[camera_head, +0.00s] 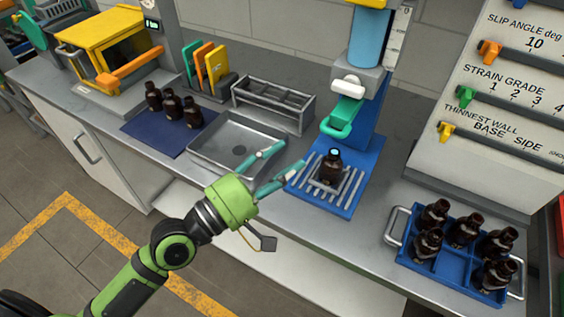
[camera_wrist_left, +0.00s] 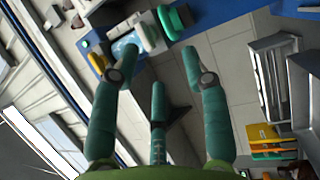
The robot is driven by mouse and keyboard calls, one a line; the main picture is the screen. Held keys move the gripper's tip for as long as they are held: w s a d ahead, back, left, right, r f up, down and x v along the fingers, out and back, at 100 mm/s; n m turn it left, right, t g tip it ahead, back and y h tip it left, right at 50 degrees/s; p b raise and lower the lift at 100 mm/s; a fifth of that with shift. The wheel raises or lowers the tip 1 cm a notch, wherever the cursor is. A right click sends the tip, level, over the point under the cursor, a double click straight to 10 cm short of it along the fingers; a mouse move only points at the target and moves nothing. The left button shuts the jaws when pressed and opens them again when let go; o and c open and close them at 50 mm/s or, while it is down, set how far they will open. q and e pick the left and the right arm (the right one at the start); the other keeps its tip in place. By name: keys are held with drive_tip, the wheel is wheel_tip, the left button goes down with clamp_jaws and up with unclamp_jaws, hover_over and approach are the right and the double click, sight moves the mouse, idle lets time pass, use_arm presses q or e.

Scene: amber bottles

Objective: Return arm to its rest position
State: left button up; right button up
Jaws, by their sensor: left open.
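My left gripper (camera_head: 275,160) is open and empty, raised in front of the counter between the metal tray and the blue station. Its spread teal fingers also show in the left wrist view (camera_wrist_left: 158,80), with nothing between them. An amber bottle (camera_head: 332,166) stands upright on the slatted plate of the blue station (camera_head: 325,198), under its teal part (camera_head: 340,118). The left gripper is to the left of this bottle and apart from it in the picture. My right gripper is not in view.
Several amber bottles stand in a blue crate (camera_head: 453,269) at right. More amber bottles (camera_head: 172,104) stand on a dark blue mat (camera_head: 163,136). A metal tray (camera_head: 214,146) and a grey rack (camera_head: 272,102) sit behind the gripper. Open floor (camera_head: 105,240) lies in front of the counter.

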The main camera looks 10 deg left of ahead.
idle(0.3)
use_arm(q)
drive_tip(key=s+a+f+m+g+y, duration=0.1)
drive_tip(key=s+f+m+g+y, duration=0.2)
drive_tip(key=f, duration=0.4)
drive_tip(key=s+f+m+g+y, duration=0.1)
drive_tip(key=f+m+g+y, duration=0.2)
drive_tip(key=f, duration=0.4)
drive_tip(key=s+a+f+m+g+y, duration=0.5)
drive_tip(key=s+a+f+y, duration=0.2)
drive_tip(key=s+a+f, duration=0.4)
drive_tip(key=s+f+g, duration=0.1)
drive_tip(key=s+f, duration=0.1)
drive_tip(key=f, duration=1)
drive_tip(key=s+f+g, duration=0.1)
drive_tip(key=s+f, duration=0.1)
drive_tip(key=f, duration=1.1)
drive_tip(key=s+a+f+g, duration=0.1)
drive_tip(key=s+a+f, duration=0.1)
drive_tip(key=s+f, duration=1)
drive_tip(key=s, duration=0.2)
drive_tip(key=shift+s+a, duration=0.3)
